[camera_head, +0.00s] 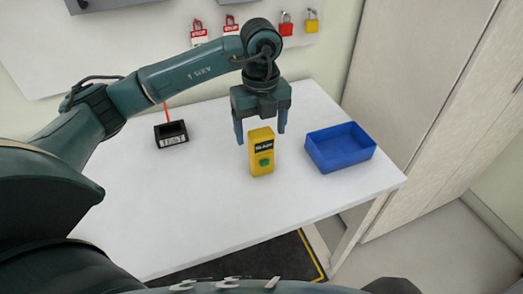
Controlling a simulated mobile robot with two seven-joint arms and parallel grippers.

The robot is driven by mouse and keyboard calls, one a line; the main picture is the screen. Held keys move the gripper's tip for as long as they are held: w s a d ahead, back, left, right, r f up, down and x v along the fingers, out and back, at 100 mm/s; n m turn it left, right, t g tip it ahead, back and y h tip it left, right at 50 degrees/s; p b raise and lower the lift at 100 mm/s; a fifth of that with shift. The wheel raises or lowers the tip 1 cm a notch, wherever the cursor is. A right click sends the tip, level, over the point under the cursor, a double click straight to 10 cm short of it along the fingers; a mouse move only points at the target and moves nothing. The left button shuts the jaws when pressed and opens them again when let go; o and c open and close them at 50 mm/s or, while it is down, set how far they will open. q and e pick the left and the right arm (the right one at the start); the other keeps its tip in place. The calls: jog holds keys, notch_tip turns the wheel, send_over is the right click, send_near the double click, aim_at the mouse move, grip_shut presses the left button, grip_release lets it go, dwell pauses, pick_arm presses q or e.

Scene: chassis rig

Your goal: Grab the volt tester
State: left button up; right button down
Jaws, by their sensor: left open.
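A yellow box-shaped device (262,162) with a dark label near its top and a green button stands upright on the white table; it looks like the volt tester, though its label is too small to read. My left gripper (261,138) is open, pointing down over it, with one finger to each side of its upper part. I see no clear contact between the fingers and the yellow device. My right gripper is not in view.
A blue tray (346,164) stands right of the yellow device on the white table (200,220). A small black holder (171,141) with a red stick is at the back left. Red and yellow padlocks and tags hang on the wall board (130,45). The table's front left is clear.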

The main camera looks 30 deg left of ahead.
aim_at(262, 144)
pick_arm(q)
jog(key=f, duration=0.3)
jog(key=f+p, duration=0.1)
jog(key=f, duration=0.1)
jog(key=shift+w+f, duration=0.25)
jog(key=shift+f, duration=0.05)
jog(key=shift+r, duration=0.1)
jog(key=c, duration=1.2)
